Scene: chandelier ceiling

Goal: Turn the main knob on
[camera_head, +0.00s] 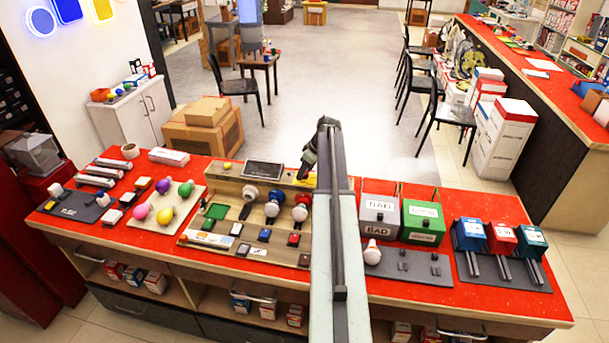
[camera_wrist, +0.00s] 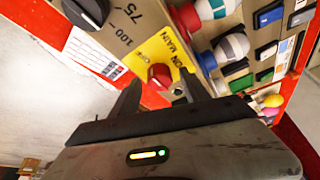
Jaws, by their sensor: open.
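The main knob (camera_wrist: 160,76) is red and sits on a yellow plate (camera_wrist: 147,55) marked MAIN and ON in the wrist view. The plate is on a tan panel (camera_wrist: 125,28). My gripper (camera_wrist: 160,91) is open, its two dark fingers spread on either side of the knob in the picture, with nothing between them but the view of the knob. I cannot tell whether either finger touches it. In the head view my gripper (camera_head: 308,160) is at the panel's back right corner, and my arm hides the knob there.
A black dial (camera_wrist: 88,12) with numbers is beside the plate. Bulbs in red and blue sockets (camera_wrist: 225,50) stand close to the right finger, with coloured switches beyond. Grey BAD and green boxes (camera_head: 423,222) stand right of my arm on the red counter (camera_head: 455,290).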

